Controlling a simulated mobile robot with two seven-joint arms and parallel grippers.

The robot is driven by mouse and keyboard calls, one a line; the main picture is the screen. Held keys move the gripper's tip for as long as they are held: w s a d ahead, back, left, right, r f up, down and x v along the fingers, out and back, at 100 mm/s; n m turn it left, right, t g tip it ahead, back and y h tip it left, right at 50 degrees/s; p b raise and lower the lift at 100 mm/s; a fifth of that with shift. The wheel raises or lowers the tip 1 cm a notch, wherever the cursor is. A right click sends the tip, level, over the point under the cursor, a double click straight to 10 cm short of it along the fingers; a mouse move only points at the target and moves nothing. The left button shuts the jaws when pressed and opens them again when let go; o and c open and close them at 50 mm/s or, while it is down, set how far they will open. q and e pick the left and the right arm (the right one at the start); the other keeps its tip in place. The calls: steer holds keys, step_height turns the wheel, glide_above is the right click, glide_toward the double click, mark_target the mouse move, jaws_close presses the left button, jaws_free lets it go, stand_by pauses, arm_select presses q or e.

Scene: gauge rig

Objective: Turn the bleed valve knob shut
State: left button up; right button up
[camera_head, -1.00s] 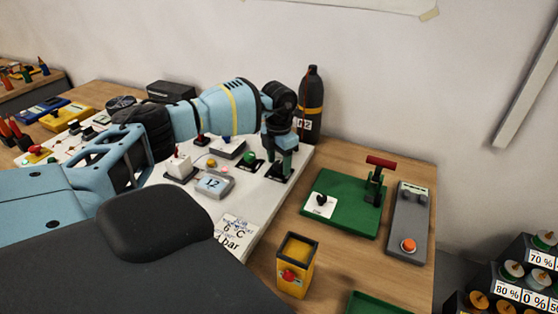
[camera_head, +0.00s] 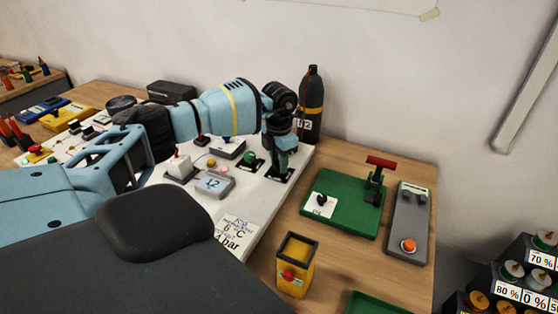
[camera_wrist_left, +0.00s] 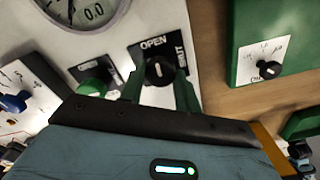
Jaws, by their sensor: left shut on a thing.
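The bleed valve knob (camera_wrist_left: 158,72) is black with a small white mark, on a black plate (camera_wrist_left: 147,49) lettered OPEN at the top and SHUT along the right side. In the left wrist view the mark lies near upright, on the OPEN side. My left gripper (camera_wrist_left: 160,88) has its green fingers on either side of the knob and is shut on it. In the head view the left gripper (camera_head: 281,160) points down at the white board's right end, and the knob is hidden by it. My right gripper is not in view.
A green base with a red-handled lever (camera_head: 340,205) is to the right, and a yellow box (camera_head: 296,267) is in front. A dial gauge (camera_wrist_left: 92,8) is near the knob.

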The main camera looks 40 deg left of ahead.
arm_select(q)
steer(key=m, duration=0.4)
steer(key=m+b, duration=0.1)
steer(key=m, duration=0.3)
steer(key=shift+w+m, duration=0.1)
steer(key=shift+m, duration=0.2)
steer(key=m, duration=0.4)
steer(key=shift+m+b, duration=0.3)
steer(key=shift+b, duration=0.05)
steer(key=shift+r+m+b, duration=0.1)
steer(key=shift+m+b, duration=0.3)
steer(key=shift+m, duration=1.6)
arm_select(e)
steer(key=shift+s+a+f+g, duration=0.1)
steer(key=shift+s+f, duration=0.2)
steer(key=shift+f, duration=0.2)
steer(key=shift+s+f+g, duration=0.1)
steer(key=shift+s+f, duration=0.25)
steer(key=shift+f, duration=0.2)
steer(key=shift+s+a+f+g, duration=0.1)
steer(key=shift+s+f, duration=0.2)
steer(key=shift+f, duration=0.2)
arm_select(q)
steer(key=shift+w, duration=0.1)
steer(key=o, duration=1)
steer(key=shift+c, duration=0.2)
